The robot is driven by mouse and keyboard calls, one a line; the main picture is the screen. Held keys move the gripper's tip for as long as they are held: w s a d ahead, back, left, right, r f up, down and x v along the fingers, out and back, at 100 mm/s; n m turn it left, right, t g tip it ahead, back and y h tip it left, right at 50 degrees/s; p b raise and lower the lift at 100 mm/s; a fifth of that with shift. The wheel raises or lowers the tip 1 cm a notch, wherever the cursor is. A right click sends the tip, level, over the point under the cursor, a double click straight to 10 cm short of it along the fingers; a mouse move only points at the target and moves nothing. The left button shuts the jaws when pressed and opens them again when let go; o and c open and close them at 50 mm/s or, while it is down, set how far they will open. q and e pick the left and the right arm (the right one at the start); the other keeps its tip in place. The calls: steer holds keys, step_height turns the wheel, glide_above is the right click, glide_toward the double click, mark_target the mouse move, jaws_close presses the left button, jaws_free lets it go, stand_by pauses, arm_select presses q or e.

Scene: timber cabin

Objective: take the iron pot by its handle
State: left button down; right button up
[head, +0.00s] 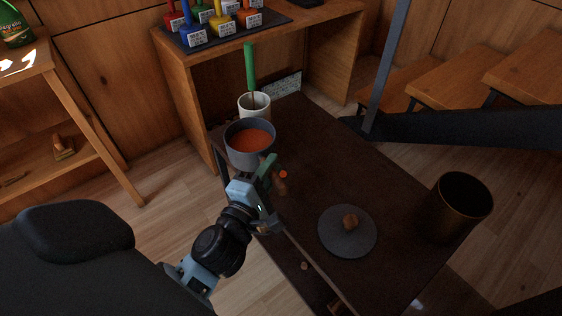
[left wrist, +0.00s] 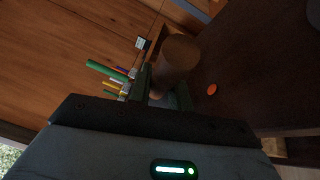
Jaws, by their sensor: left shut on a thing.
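The iron pot (head: 236,153) is grey and round, with orange-red contents, and stands upright at the far left part of the dark table (head: 320,165). My left gripper (head: 266,176) is at the pot's near side and is shut on its brown handle (head: 281,187). The handle's end shows beyond the fingers; the part between them is hidden. In the left wrist view the brown handle (left wrist: 178,58) stands up between the fingers (left wrist: 163,99). I do not see my right gripper.
A white mug (head: 254,106) with a green-handled thing stands just behind the pot. A grey lid (head: 335,241) with a brown knob and a dark bronze container (head: 459,205) are nearer. A small red spot (head: 284,174) shows beside the handle. The table's middle is clear.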

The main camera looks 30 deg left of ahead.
arm_select(q)
steer(key=shift+s+a+r, duration=0.2)
steer(key=shift+s+a, duration=0.15)
steer(key=shift+s, duration=0.35)
steer(key=shift+s+a+r, duration=0.15)
steer(key=shift+s+a, duration=0.15)
steer(key=shift+s, duration=0.35)
